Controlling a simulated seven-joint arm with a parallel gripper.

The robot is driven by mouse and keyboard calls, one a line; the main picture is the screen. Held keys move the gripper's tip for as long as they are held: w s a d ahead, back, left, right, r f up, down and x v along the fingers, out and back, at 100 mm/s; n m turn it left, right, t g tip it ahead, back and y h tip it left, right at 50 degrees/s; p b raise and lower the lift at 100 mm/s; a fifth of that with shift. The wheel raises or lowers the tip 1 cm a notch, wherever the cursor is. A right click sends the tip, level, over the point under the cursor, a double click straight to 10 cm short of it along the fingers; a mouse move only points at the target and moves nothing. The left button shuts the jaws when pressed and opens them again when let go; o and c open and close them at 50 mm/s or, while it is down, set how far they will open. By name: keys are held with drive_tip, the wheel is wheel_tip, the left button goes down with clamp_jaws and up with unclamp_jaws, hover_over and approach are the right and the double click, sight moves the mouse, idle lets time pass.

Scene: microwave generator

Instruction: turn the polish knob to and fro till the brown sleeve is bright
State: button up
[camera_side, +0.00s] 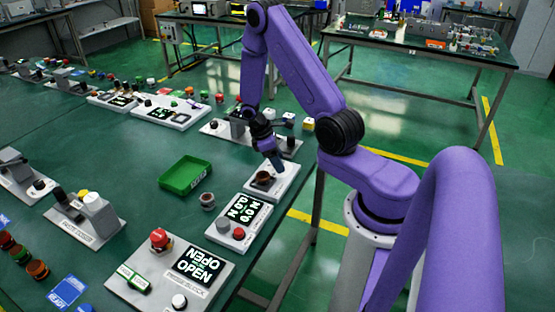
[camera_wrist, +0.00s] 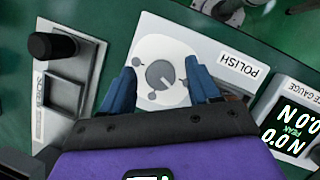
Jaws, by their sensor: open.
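The polish knob (camera_wrist: 160,74) is a grey round dial with a pointer mark on a white disc, on the white POLISH unit (camera_wrist: 205,48). My gripper (camera_wrist: 160,66) is open, with one blue finger on each side of the knob and a gap to both. In the side view my gripper (camera_side: 278,164) hangs low over the far part of the same unit (camera_side: 285,186) and hides the knob. A dark brown round piece, which looks like the sleeve (camera_side: 263,178), sits on the unit. In the wrist view a dark round part (camera_wrist: 228,10) is cut off at the top edge; its shade is unclear.
A gauge with a lit display (camera_side: 243,209) stands beside the POLISH unit, also in the wrist view (camera_wrist: 290,130). A unit with a black-knobbed lever (camera_wrist: 62,85) stands on the other side. A green tray (camera_side: 186,175) and a small round part (camera_side: 207,200) lie nearby.

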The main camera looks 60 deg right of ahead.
drive_tip(key=shift+f, duration=0.1)
drive_tip(key=c, duration=1)
drive_tip(key=shift+c, duration=0.2)
drive_tip(key=m+y, duration=0.1)
drive_tip(key=m, duration=0.2)
drive_tip(key=m+y, duration=0.1)
drive_tip(key=m, duration=0.2)
drive_tip(key=shift+d+m+g, duration=0.15)
drive_tip(key=shift+m+g, duration=0.15)
drive_tip(key=m+y, duration=0.1)
drive_tip(key=m, duration=0.2)
drive_tip(key=m+y, duration=0.1)
drive_tip(key=m, duration=0.2)
drive_tip(key=shift+y, duration=0.3)
drive_tip(key=shift+t, duration=0.4)
drive_tip(key=o, duration=1)
